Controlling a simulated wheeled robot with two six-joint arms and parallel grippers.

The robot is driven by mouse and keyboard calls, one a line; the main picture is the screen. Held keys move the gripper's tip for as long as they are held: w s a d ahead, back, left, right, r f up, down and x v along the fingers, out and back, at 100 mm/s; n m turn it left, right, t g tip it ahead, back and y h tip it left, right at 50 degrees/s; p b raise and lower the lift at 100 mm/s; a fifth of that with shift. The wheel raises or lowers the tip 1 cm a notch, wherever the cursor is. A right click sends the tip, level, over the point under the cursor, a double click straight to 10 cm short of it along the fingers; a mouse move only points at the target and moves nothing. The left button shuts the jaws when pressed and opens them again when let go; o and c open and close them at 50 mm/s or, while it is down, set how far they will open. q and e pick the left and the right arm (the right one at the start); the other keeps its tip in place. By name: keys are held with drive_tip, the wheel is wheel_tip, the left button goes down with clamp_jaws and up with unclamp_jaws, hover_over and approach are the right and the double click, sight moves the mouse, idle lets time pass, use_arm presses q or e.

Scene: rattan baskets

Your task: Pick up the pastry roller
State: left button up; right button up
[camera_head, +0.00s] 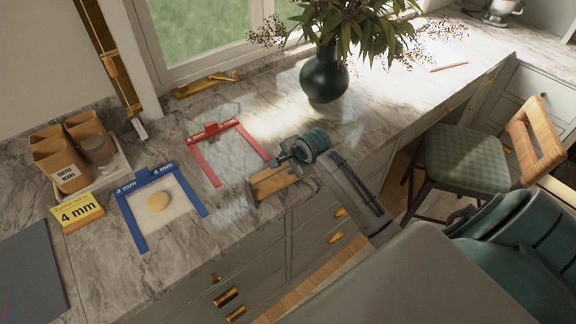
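My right gripper (286,157) is over a small wooden piece (268,183) near the counter's front edge. The wooden piece looks like a stand. No pastry roller shows clearly; the gripper and wrist hide part of the stand. I cannot tell whether the fingers are open or shut. My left gripper is not in view. A red frame (201,162) lies behind, between the blue frame and the gripper.
A yellow 4 mm sign (78,212) stands at the left by a tray with coffee-bean containers (62,172). A dark green vase (324,80) with a plant stands behind the gripper. A chair (465,160) is at the right. The counter between the frames is clear.

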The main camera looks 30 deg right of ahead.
clamp_jaws()
drive_tip(key=shift+r, duration=0.1)
drive_tip(key=shift+w+r+b, duration=0.1)
drive_tip(key=shift+r+b, duration=0.65)
drive_tip(key=shift+r, duration=0.1)
drive_tip(key=shift+s+a+r+b, duration=0.15)
drive_tip(key=shift+r+b, duration=0.15)
drive_tip(key=shift+r, duration=0.1)
drive_tip(key=shift+s+a+r+b, duration=0.15)
drive_tip(key=shift+r+b, duration=0.1)
drive_tip(key=shift+r, duration=0.1)
drive_tip(key=s+a+r+b, duration=0.1)
drive_tip(key=s+a+b, duration=0.4)
drive_tip(key=s+a, duration=0.5)
drive_tip(key=shift+s+a+r, duration=0.2)
drive_tip(key=shift+a+r, duration=0.15)
drive_tip(key=shift+a, duration=0.25)
